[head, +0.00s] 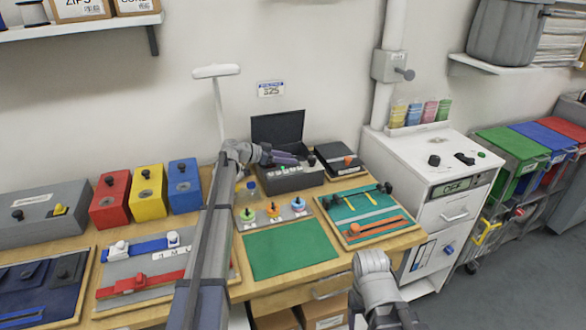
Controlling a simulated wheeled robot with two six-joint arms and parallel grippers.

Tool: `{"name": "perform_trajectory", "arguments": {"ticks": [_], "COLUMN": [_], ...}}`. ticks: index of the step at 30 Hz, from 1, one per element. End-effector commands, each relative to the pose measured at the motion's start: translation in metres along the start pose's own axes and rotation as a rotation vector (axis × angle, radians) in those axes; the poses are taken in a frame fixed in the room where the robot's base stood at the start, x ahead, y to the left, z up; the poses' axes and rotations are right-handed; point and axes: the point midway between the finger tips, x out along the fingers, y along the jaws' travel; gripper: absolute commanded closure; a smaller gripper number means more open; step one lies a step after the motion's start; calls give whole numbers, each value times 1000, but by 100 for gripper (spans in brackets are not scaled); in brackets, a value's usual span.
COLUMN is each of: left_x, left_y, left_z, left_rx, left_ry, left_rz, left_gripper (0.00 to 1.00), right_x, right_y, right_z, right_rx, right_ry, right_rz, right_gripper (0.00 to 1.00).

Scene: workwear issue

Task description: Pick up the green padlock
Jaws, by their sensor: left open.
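No green padlock shape is clear enough to name with certainty. Small green and white pieces (285,171) line the front of the open black case (278,127), too small to tell apart. My left gripper (290,159) is open over this case, its dark fingers pointing right and covering part of its inside. I see nothing between its fingers. My right arm's grey wrist shows at the lower right, in front of the bench; its fingers cannot be made out.
A green mat (290,248) lies bare. A green board (352,205) with tools is to the right. Red, yellow and blue boxes (149,205) stand left. A white cabinet (410,155) stands right.

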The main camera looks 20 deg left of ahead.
Motion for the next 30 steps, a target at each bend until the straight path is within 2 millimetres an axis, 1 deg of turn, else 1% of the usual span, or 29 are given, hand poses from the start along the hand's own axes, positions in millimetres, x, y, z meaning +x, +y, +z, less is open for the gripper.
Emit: {"name": "perform_trajectory", "arguments": {"ticks": [5,15,17,30], "left_x": [0,-1,-1,-1], "left_y": [0,0,0,0], "left_z": [0,0,0,0], "left_rx": [0,0,0,0], "left_ry": [0,0,0,-1], "left_rz": [-1,-1,-1,-1], "left_gripper": [56,94,100,100], "right_x": [-1,-1,-1,-1], "right_y": [0,0,0,0], "right_z": [0,0,0,0], "right_rx": [0,0,0,0], "right_ry": [0,0,0,0], "right_rz": [0,0,0,0], "right_gripper": [30,30,30,30]}}
